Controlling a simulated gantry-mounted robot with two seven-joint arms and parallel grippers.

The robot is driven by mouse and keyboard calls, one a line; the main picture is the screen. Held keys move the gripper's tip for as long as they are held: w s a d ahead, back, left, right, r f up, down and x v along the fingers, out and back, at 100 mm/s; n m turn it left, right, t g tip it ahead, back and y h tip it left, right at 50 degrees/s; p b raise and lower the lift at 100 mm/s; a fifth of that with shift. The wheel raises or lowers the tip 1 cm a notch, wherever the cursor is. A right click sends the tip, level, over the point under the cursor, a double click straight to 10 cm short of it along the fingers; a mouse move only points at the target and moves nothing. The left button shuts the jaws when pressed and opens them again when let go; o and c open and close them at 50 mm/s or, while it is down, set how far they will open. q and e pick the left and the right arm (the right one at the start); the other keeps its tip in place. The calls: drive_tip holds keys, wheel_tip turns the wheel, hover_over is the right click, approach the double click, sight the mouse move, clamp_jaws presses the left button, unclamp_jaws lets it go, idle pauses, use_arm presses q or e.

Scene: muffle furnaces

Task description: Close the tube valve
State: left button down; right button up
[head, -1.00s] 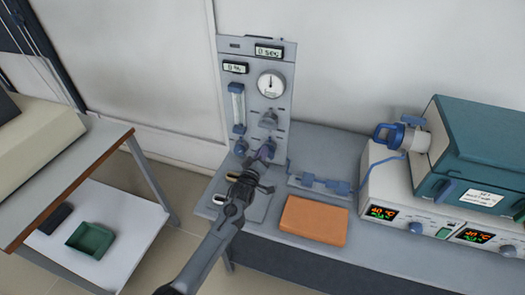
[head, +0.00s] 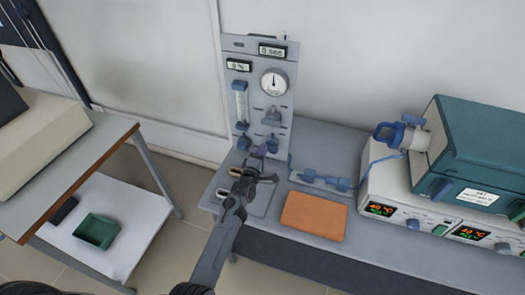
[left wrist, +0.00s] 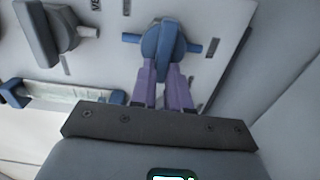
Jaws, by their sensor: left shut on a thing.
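The upright grey panel (head: 257,120) stands at the back of the bench in the head view. A blue valve knob (head: 271,142) with short blue tube stubs sits low on the panel's right side. In the left wrist view this blue knob (left wrist: 163,40) is between the purple fingers of my left gripper (left wrist: 164,72), which is shut on it. In the head view my left gripper (head: 262,152) reaches up to the panel from the front. A second blue knob (head: 243,143) is to its left. A grey knob (head: 271,115) is above, and also shows in the wrist view (left wrist: 50,30). My right gripper is not visible.
A gauge (head: 274,82), small displays and a flow tube (head: 240,101) are on the panel. A teal furnace (head: 475,150) is farther right. A green tray (head: 97,231) sits on the left shelf.

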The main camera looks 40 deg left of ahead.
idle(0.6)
use_arm(q)
drive_tip(key=c, duration=1.1)
unclamp_jaws()
drive_tip(key=p+v, duration=0.8)
drive_tip(key=v, duration=0.3)
drive_tip(key=shift+f, duration=0.1)
